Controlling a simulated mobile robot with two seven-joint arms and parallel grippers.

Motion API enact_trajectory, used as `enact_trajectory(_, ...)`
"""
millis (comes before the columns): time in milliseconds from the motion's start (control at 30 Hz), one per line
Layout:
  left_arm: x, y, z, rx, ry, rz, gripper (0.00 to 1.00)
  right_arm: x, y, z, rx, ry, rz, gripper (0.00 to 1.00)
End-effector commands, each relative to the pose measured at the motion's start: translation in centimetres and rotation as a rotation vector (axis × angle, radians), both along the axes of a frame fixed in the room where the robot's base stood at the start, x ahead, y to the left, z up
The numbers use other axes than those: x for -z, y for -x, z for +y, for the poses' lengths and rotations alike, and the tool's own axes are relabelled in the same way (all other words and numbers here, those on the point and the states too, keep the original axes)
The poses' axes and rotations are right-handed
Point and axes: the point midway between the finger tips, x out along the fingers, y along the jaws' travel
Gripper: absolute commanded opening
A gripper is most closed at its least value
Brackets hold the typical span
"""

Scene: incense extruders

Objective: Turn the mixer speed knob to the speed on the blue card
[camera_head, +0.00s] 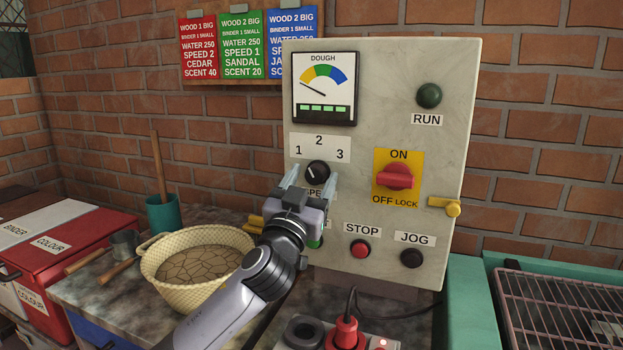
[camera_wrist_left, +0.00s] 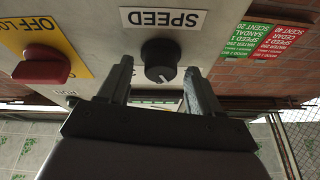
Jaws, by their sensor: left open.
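The black speed knob (camera_head: 317,172) is on the pale control panel, below the labels 1, 2 and 3. Its white mark points up and left, toward 1. My left gripper (camera_head: 312,176) is open at the knob, a finger to each side. In the left wrist view, which is upside down, the knob (camera_wrist_left: 160,57) shows between the fingertips (camera_wrist_left: 158,68); I cannot tell whether they touch it. The blue card (camera_head: 291,40) hangs on the wall behind; the panel hides its right and lower parts, including its speed number. My right gripper is out of view.
The panel (camera_head: 455,110) also carries a red ON/OFF switch (camera_head: 397,176), a stop button (camera_head: 360,249) and a jog button (camera_head: 411,258). A basket of dough (camera_head: 180,285) stands left of my arm. Red (camera_head: 198,50) and green (camera_head: 241,45) cards hang beside the blue one.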

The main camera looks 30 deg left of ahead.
Motion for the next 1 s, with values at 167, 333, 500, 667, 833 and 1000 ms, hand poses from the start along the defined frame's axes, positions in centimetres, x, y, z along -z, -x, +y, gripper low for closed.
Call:
enact_trajectory(167,0.0,-0.1,0.0,0.001,-0.001,0.000,0.64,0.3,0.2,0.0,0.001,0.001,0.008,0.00)
enact_trajectory(333,0.0,-0.1,0.0,0.000,-0.001,0.000,0.41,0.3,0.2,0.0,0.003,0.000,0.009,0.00)
enact_trajectory(500,0.0,-0.1,0.0,0.000,-0.001,0.000,0.09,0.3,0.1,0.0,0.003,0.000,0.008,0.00)
enact_trajectory(667,-0.1,-0.1,0.1,-0.001,-0.033,0.009,0.09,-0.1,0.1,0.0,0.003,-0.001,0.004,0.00)
enact_trajectory(833,-0.2,-0.1,0.2,-0.002,-0.168,0.043,0.09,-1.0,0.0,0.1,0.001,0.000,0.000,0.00)
enact_trajectory(1000,-0.4,-0.1,0.3,-0.002,-0.338,0.084,0.09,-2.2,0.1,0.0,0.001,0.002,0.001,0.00)
